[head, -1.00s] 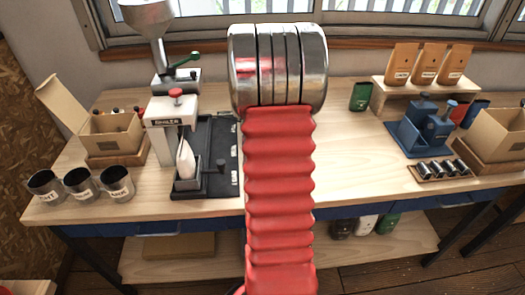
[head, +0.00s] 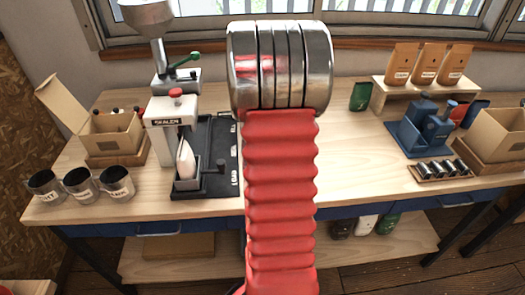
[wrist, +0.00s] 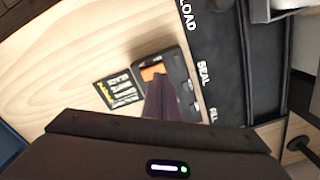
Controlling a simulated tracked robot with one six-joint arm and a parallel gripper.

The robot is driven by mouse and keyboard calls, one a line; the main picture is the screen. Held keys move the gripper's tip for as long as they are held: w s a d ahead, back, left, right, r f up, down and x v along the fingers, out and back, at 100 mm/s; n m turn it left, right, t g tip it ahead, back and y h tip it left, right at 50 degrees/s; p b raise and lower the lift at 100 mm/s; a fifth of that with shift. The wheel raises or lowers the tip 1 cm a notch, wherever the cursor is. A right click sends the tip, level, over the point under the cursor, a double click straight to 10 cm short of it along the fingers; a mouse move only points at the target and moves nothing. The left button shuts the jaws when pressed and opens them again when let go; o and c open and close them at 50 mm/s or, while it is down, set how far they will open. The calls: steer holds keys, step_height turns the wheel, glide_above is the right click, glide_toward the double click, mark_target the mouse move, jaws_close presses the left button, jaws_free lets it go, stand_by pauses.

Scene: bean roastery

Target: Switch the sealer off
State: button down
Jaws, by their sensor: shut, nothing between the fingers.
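The sealer (head: 172,125) is a white machine with a red knob, standing left of my arm in the head view. A pale bag (head: 186,160) stands upright at its front. In the wrist view a black switch box (wrist: 180,65) with an orange rocker (wrist: 153,72) lies on the wood beside the dark base. My gripper (wrist: 156,82) is shut and empty, its dark fingertips at the near edge of the orange rocker. Whether they touch it, and which way the rocker is tipped, I cannot tell. My arm hides gripper and box in the head view.
The black base (wrist: 225,70) bears the words LOAD, SEAL and FILL. A small dark label card (wrist: 119,89) lies left of the switch box. Several dark cups (head: 80,184) stand at the front left.

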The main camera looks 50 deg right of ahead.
steer(key=shift+r, duration=1.55)
steer(key=shift+f+n, duration=0.2)
steer(key=shift+n, duration=0.2)
steer(key=s+a+r+n+t, duration=0.2)
steer(key=a+n, duration=0.3)
steer(key=a, duration=0.9)
steer(key=s+a+r+n+t, duration=0.1)
steer(key=a+n, duration=0.4)
steer(key=a, duration=0.9)
steer(key=s+a+r+n+t, duration=0.2)
steer(key=s+a+r+n, duration=0.2)
steer(key=a, duration=1)
steer(key=shift+r+n+t, duration=0.3)
steer(key=shift+r+n, duration=0.2)
steer(key=shift+s, duration=0.2)
